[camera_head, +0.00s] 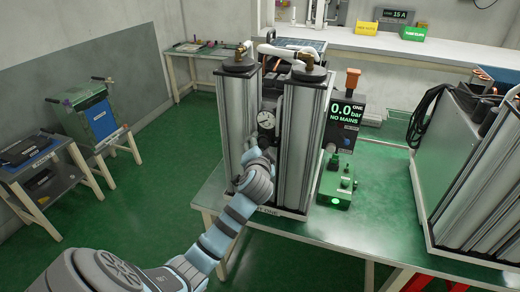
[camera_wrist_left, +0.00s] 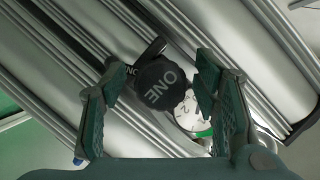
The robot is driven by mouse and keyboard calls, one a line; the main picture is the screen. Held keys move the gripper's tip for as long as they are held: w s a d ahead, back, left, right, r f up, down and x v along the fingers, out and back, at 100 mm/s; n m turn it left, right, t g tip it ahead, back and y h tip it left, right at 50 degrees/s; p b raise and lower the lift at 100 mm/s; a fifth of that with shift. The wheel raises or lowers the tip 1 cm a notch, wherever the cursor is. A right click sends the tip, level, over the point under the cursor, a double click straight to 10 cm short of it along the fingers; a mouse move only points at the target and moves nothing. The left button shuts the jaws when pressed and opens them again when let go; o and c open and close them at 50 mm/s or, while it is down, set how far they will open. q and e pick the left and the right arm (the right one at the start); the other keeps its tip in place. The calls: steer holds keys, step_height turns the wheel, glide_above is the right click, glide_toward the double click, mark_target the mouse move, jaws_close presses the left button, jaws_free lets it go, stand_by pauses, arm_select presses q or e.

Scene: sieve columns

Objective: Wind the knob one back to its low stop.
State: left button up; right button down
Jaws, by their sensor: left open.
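Knob one (camera_wrist_left: 158,86) is a round black knob marked ONE in the left wrist view, in front of the silver columns. My left gripper (camera_wrist_left: 160,68) is open, with one green finger on each side of the knob and a visible gap on both sides. In the head view my left arm reaches to the twin-column unit, and its wrist end (camera_head: 257,160) hides the knob. A display marked ONE (camera_head: 346,112) reads 0.0 bar, NO MAINS. A white gauge (camera_head: 266,119) sits between the columns; it shows partly behind the knob in the wrist view (camera_wrist_left: 190,112). My right gripper is out of view.
A silver column (camera_head: 301,140) stands close to the right of my left wrist, another (camera_head: 238,110) to the left. A green box (camera_head: 337,185) with a lit lamp sits on the green table (camera_head: 385,205). A second column unit (camera_head: 450,170) stands at the right.

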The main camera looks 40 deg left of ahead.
arm_select(q)
steer(key=v, duration=1.2)
steer(key=shift+w, duration=0.1)
